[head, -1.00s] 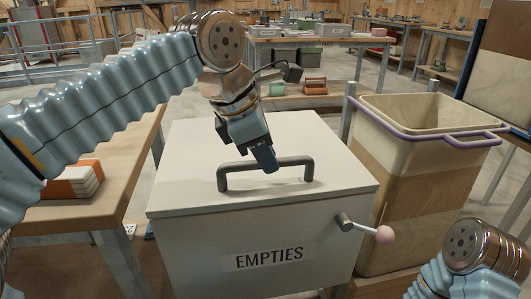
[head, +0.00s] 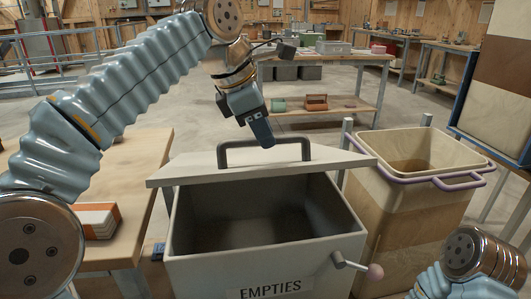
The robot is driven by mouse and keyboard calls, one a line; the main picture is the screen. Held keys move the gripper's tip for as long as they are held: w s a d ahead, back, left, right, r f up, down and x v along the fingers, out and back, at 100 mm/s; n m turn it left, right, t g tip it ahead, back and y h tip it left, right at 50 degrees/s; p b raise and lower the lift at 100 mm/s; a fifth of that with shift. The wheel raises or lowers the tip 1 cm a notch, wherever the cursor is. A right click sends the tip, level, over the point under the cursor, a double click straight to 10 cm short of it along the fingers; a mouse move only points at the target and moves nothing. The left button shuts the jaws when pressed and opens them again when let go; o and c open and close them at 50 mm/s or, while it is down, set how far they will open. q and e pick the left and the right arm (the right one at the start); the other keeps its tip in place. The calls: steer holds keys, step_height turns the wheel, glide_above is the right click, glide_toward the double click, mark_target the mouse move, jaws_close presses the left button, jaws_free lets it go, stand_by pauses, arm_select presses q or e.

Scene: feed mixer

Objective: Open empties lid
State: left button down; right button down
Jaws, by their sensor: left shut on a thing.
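The empties bin (head: 330,259) is a pale grey box with an "EMPTIES" label on its front, seen in the middle of the head view. Its lid (head: 200,168) is tilted up, with the front edge raised, and the dark inside shows. My left gripper (head: 262,139) is shut on the dark lid handle (head: 237,143) on top of the lid; the fingertips hide part of the bar.
A tall bin with a purple rim bar (head: 440,179) stands close on the right. A wooden table (head: 140,157) with orange and white items (head: 98,220) is on the left. A workbench (head: 330,58) stands behind, with open floor before it.

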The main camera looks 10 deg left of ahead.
arm_select(q)
steer(key=shift+w+a+r, duration=0.35)
steer(key=shift+w+r, duration=0.35)
steer(key=shift+w, duration=0.1)
steer(key=shift+w+a+r, duration=0.3)
steer(key=shift+w+r, duration=0.35)
steer(key=shift+w, duration=0.15)
steer(key=c, duration=1.5)
jaws_free()
steer(key=o, duration=0.4)
steer(key=shift+w+f, duration=0.15)
steer(key=shift+w, duration=0.1)
steer(key=shift+o, duration=0.2)
steer(key=shift+s, duration=0.1)
steer(key=shift+s+r, duration=0.1)
steer(key=shift+r, duration=0.1)
